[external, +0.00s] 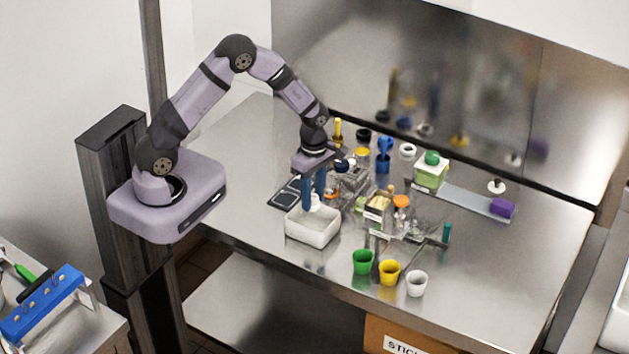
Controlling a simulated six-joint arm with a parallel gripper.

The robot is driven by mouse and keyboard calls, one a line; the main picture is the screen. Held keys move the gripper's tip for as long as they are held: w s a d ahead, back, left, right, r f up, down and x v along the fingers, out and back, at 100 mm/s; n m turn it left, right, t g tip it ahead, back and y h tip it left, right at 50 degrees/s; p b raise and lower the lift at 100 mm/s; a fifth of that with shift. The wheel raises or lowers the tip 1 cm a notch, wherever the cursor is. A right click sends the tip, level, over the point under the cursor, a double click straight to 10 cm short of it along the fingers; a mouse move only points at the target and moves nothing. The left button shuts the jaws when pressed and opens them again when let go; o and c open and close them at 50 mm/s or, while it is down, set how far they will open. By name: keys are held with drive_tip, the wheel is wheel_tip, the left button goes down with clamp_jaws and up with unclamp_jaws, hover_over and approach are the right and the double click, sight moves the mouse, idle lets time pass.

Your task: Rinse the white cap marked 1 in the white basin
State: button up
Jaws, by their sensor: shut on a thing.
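The white basin (313,238) stands on the steel table, left of the middle, with an open top. My gripper (314,206) points down over the basin's back part. Its blue fingers are shut on a small white thing, likely the white cap (314,199), which shows between and just below the fingertips. Its mark is too small to read. I cannot tell whether the cap touches what is inside the basin or hangs above it.
Green (363,262), yellow (389,272) and white (416,283) cups stand at the front edge. A cluttered rack (378,207) stands close right of the basin. A dark tray (287,193) lies behind left.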

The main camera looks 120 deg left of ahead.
sight(313, 197)
drive_tip(key=shift+r, duration=0.15)
drive_tip(key=shift+r+p, duration=1.7)
drive_tip(key=shift+r, duration=0.2)
